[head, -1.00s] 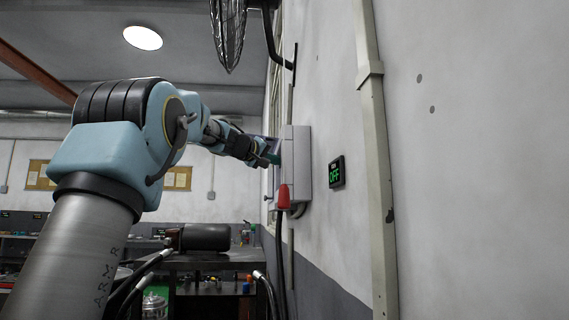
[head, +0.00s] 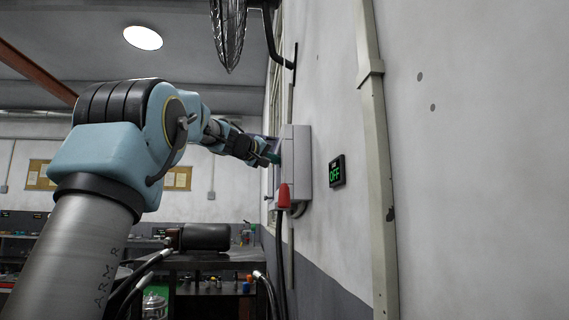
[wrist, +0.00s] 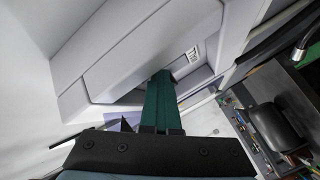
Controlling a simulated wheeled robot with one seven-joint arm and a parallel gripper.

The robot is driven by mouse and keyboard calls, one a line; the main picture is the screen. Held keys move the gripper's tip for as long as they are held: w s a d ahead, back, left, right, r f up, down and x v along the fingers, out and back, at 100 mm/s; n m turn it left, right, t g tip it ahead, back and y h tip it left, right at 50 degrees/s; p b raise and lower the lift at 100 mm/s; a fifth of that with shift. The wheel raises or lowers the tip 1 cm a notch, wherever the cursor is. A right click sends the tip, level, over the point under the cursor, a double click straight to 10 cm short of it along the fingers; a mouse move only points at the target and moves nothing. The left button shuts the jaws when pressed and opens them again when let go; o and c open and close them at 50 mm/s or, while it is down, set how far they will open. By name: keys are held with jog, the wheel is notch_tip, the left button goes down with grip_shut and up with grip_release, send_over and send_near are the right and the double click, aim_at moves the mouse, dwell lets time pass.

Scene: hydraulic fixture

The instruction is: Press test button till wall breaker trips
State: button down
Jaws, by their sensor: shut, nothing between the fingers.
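The wall breaker box (head: 298,165) is a pale grey box on the wall, seen edge-on in the head view. It fills the upper part of the wrist view (wrist: 135,50), with a small printed label (wrist: 192,56) in a recess at its lower right. My gripper (head: 275,158) is at the front face of the box. In the wrist view its green fingers (wrist: 162,78) are together and empty, with the tips at the recess beside the label. The test button is not visible; the fingertips may hide it. I cannot tell whether the tips touch the box.
A small sign (head: 336,172) on the wall reads "OFF" in green. A conduit (head: 372,150) runs down the wall to the right. A caged fan (head: 228,35) hangs above. A cluttered bench (head: 205,260) stands behind.

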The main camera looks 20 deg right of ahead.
jog(key=shift+a+f+b, duration=0.1)
jog(key=shift+a+b, duration=0.2)
jog(key=shift+a, duration=0.4)
jog(key=shift+w+a+b, duration=0.2)
jog(key=shift+a+b, duration=0.05)
jog(key=shift+a, duration=0.6)
jog(key=shift+w+a+b, duration=0.15)
jog(key=shift+a+b, duration=0.15)
jog(key=shift+a, duration=0.5)
jog(key=shift+w+a+b, duration=0.2)
jog(key=shift+a+b, duration=0.05)
jog(key=shift+a, duration=0.6)
jog(key=shift+f, duration=0.1)
